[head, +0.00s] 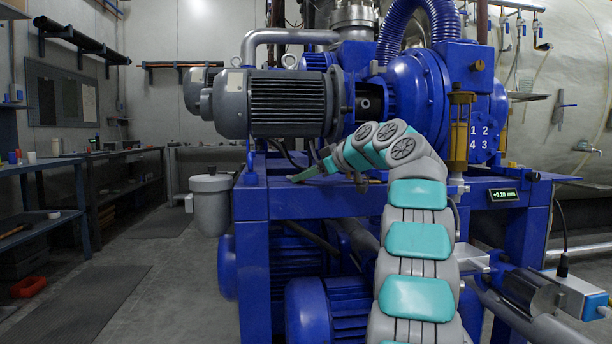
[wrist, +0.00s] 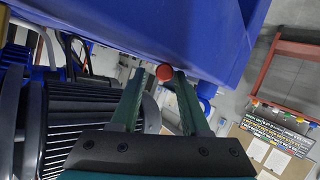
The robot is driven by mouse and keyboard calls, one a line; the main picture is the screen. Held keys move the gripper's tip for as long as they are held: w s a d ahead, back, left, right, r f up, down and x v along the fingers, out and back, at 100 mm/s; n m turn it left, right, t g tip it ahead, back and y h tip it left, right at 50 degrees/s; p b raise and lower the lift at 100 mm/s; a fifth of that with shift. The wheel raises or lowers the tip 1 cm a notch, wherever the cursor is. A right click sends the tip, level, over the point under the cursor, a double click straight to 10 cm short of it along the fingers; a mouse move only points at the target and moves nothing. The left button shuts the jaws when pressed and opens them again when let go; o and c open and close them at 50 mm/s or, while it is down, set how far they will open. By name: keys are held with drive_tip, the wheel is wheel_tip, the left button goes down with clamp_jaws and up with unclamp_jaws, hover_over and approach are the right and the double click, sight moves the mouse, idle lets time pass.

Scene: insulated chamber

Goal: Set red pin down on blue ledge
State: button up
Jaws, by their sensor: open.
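The red pin (wrist: 164,72) shows in the wrist view as a small round red end between the fingertips, close to the right finger. It appears at the edge of the blue ledge (wrist: 200,35); I cannot tell whether it rests on it. My gripper (wrist: 159,76) is open, its two green fingers apart on either side of the pin. In the head view, my gripper (head: 301,168) is low over the left part of the blue ledge (head: 290,204). I cannot make out the pin there.
A grey motor (head: 288,103) hangs just above my gripper. A pale grey pot (head: 211,205) is left of the ledge. A small readout (head: 503,195) is on the right of the blue frame. The floor at left is mostly clear, with a red bin (head: 29,287).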

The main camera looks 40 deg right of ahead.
drive_tip(key=shift+a+f, duration=0.1)
drive_tip(key=shift+f, duration=0.05)
drive_tip(key=v, duration=0.8)
